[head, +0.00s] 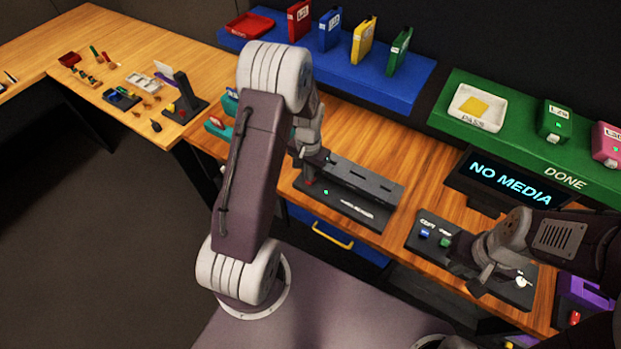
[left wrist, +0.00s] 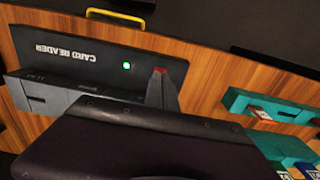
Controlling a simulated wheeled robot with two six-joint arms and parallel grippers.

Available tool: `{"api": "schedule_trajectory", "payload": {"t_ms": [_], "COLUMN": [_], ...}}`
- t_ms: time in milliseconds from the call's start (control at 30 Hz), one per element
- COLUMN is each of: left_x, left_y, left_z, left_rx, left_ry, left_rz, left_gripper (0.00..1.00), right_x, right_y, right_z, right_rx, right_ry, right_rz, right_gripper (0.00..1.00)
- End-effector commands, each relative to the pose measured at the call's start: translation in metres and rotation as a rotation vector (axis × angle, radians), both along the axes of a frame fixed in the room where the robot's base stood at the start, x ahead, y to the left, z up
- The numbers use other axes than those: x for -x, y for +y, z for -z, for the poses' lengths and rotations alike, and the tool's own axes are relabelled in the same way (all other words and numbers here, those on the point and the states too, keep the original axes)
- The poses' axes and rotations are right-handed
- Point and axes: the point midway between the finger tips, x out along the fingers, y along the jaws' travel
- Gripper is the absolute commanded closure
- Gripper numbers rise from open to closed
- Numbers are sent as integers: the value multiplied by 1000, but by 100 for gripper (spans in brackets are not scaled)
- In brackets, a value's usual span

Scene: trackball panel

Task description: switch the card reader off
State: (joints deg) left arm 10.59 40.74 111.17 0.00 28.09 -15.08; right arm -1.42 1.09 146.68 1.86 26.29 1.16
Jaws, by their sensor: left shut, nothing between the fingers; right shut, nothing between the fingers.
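The card reader (head: 372,210) is a dark slotted unit on the wooden bench, with a lit green light on its base. In the left wrist view the card reader (left wrist: 75,62) shows its label upside down and the green light lit. A small red part (left wrist: 161,72) shows beside the light, at the tip of my left gripper (left wrist: 166,78); I cannot tell whether they touch. In the head view my left gripper (head: 312,172) is shut and empty at the reader's left end. My right gripper (head: 474,290) is shut and empty, low over the control panel at the right.
The control panel (head: 425,243) has blue and green controls and a white knob. A screen (head: 512,182) reads "NO MEDIA". A drawer with a yellow handle (head: 333,236) is below.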

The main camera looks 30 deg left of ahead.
Motion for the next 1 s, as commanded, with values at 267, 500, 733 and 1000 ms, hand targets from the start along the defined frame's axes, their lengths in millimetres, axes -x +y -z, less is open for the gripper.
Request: {"api": "schedule_trajectory", "payload": {"t_ms": [267, 500, 733, 1000], "left_x": [0, 0, 0, 0], "left_y": [0, 0, 0, 0], "left_z": [1, 4, 8, 12], "left_rx": [0, 0, 0, 0], "left_ry": [0, 0, 0, 0], "left_rz": [0, 0, 0, 0], "left_gripper": [100, 100, 100, 100], "right_x": [0, 0, 0, 0], "right_y": [0, 0, 0, 0], "right_z": [1, 3, 6, 9], "right_rx": [0, 0, 0, 0], "right_ry": [0, 0, 0, 0], "right_rz": [0, 0, 0, 0], "right_gripper": [100, 100, 100, 100]}}
